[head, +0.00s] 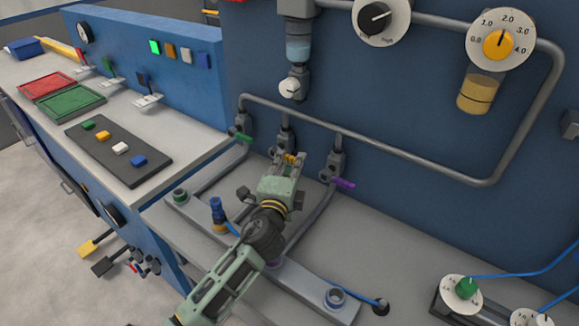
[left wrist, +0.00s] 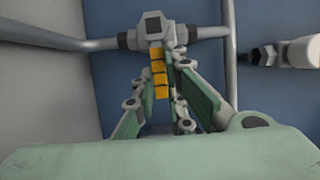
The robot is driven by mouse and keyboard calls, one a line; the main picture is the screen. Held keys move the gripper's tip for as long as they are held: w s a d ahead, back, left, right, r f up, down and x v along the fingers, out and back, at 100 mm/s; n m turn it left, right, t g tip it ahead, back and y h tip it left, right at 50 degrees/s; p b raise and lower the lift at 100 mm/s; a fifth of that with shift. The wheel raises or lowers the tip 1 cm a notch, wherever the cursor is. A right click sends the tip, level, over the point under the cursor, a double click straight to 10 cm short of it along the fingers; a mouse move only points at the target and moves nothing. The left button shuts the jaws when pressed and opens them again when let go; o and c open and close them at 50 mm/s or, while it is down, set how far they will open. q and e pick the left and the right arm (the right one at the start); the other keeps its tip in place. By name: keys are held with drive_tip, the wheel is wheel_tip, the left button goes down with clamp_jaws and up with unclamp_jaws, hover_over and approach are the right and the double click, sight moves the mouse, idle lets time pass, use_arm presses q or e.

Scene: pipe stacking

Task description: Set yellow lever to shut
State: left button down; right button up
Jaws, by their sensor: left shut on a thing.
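The yellow lever (head: 291,158) sits on the middle valve of a row under the grey pipe, mostly hidden by my left gripper (head: 289,163) in the head view. In the left wrist view the yellow lever (left wrist: 160,76) sticks out from the grey valve body (left wrist: 154,27) towards the camera. There the fingers of my left gripper (left wrist: 160,68) lie on both sides of it, shut on it. My right gripper is in neither view.
A green lever (head: 243,138) is on the valve to the left, and a purple lever (head: 344,183) is on the valve to the right. A blue plug-like part (head: 217,209) stands near my left arm.

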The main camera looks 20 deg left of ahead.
use_arm(q)
drive_tip(key=shift+f, duration=0.2)
idle(0.3)
drive_tip(key=c, duration=1.8)
unclamp_jaws()
drive_tip(key=s, duration=1.2)
drive_tip(key=shift+d, duration=0.3)
